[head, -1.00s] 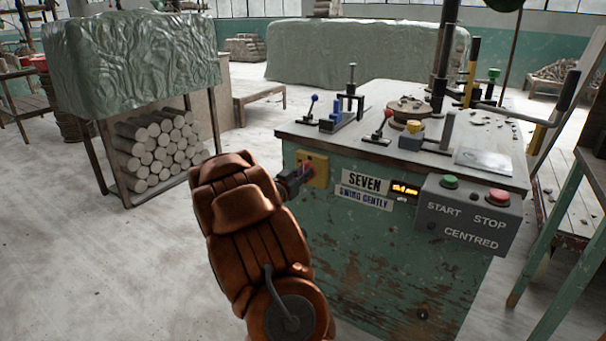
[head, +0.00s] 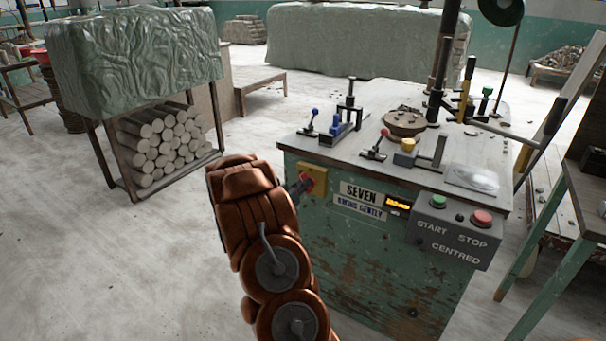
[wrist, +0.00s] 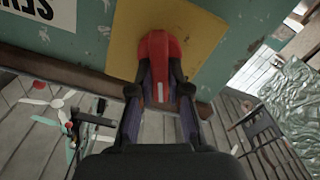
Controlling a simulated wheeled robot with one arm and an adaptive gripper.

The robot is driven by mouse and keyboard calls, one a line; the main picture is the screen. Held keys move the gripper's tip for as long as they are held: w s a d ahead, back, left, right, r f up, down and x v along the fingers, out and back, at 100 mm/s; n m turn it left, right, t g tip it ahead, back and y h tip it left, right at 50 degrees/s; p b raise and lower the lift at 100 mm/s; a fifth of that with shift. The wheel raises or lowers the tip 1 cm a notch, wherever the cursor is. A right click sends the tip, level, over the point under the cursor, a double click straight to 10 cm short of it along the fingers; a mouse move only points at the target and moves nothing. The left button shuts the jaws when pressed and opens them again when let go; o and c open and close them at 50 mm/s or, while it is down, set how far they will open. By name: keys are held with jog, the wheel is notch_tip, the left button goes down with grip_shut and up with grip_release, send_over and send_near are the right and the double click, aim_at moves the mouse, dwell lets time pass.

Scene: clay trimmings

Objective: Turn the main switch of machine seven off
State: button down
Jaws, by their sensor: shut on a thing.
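Machine seven (head: 380,245) is a worn green cabinet with a "SEVEN" label (head: 361,192) on its front. Its main switch is a red handle (wrist: 160,62) with a white line, on a yellow plate (wrist: 204,40). In the wrist view the handle lies between my two dark fingers, its white line running up and down the picture. My gripper (wrist: 160,90) is shut on the handle. In the head view the yellow plate (head: 320,176) shows at the cabinet's left front corner, and my arm's end and the gripper (head: 302,184) partly hide the switch.
A grey box on the front right has a green START button (head: 438,202) and a red STOP button (head: 482,218). Several small levers and a round disc (head: 404,124) stand on the worktop. A rack of clay rolls (head: 160,145) stands left, with clear floor between.

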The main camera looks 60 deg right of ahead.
jog(key=shift+w+f+n+p, duration=0.1)
jog(key=shift+w+n+p, duration=0.05)
jog(key=shift+n+p, duration=2.25)
jog(key=shift+w+f+n+p, duration=0.1)
jog(key=shift+n+p, duration=1.75)
jog(key=shift+p, duration=1.1)
jog(key=shift+w+f+n+p, duration=0.1)
jog(key=shift+w+n+p, duration=0.05)
jog(key=shift+n+p, duration=2.25)
jog(key=shift+p, duration=0.35)
jog(key=c, duration=1.1)
grip_release()
jog(key=shift+f, duration=0.15)
jog(key=shift+a, duration=0.1)
jog(key=a, duration=1.1)
jog(key=shift+s+a, duration=0.3)
jog(key=shift+a, duration=0.1)
